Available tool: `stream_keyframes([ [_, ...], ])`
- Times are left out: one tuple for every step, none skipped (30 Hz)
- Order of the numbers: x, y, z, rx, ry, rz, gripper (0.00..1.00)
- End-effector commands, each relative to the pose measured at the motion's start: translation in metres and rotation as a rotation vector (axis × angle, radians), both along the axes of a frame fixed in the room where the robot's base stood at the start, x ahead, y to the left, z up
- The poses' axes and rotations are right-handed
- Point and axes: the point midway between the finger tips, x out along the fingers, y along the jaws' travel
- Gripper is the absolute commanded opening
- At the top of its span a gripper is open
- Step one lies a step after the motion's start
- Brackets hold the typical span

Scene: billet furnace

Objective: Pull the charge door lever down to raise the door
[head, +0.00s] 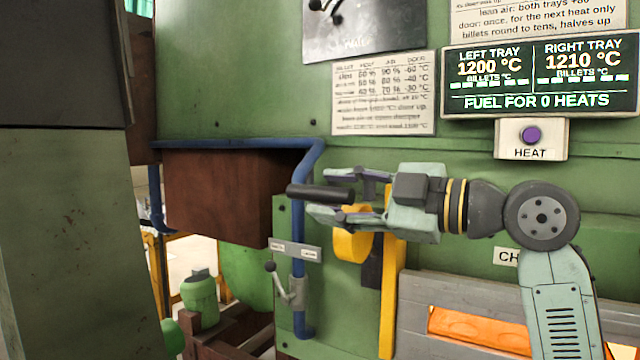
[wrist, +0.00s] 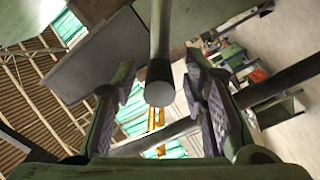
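A dark round bar, which looks like the lever's handle (head: 318,193), juts out left of my gripper in the head view. In the wrist view the bar (wrist: 160,80) hangs from the top, its round end toward the camera. My gripper (head: 322,194) comes from the right with one finger above and one below the bar. In the wrist view the fingers (wrist: 160,68) stand apart with a gap on both sides of the bar. The gripper is open. The handle's mount is hidden, and the charge door is not clearly identifiable. A partly hidden "CH" label (head: 507,257) sits behind my arm.
A blue pipe (head: 300,225) with a small grey valve lever (head: 283,285) runs left of my gripper. A yellow upright bar (head: 391,300) and yellow rounded part (head: 350,243) lie below. An orange glowing slot (head: 478,329) is lower right, the HEAT button (head: 530,134) above.

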Motion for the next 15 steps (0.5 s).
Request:
stream_keyframes([
  [0.004,0.007,0.002,-0.001,0.001,0.000,0.40],
  [0.006,0.010,0.002,-0.001,0.001,0.000,0.40],
  [0.008,0.014,0.002,-0.001,0.001,0.000,0.40],
  [0.009,0.017,0.002,-0.001,0.000,0.001,0.40],
  [0.010,0.019,0.001,0.000,0.001,0.000,0.40],
  [0.012,0.021,0.001,0.000,0.000,0.000,0.40],
  [0.012,0.023,0.001,0.000,0.000,0.000,0.40],
  [0.013,0.024,0.001,0.000,0.000,0.000,0.40],
  [0.013,0.025,0.000,0.000,0.000,0.000,0.40],
  [0.013,0.025,0.000,0.000,0.000,0.000,0.40],
  [0.014,0.025,0.000,0.000,0.000,0.000,0.40],
  [0.014,0.025,0.000,0.001,0.000,-0.001,0.40],
  [0.014,0.025,0.000,0.001,0.000,-0.001,0.40],
  [0.014,0.025,0.000,0.001,0.000,-0.001,0.40],
  [0.014,0.025,0.000,0.001,0.000,-0.001,0.40],
])
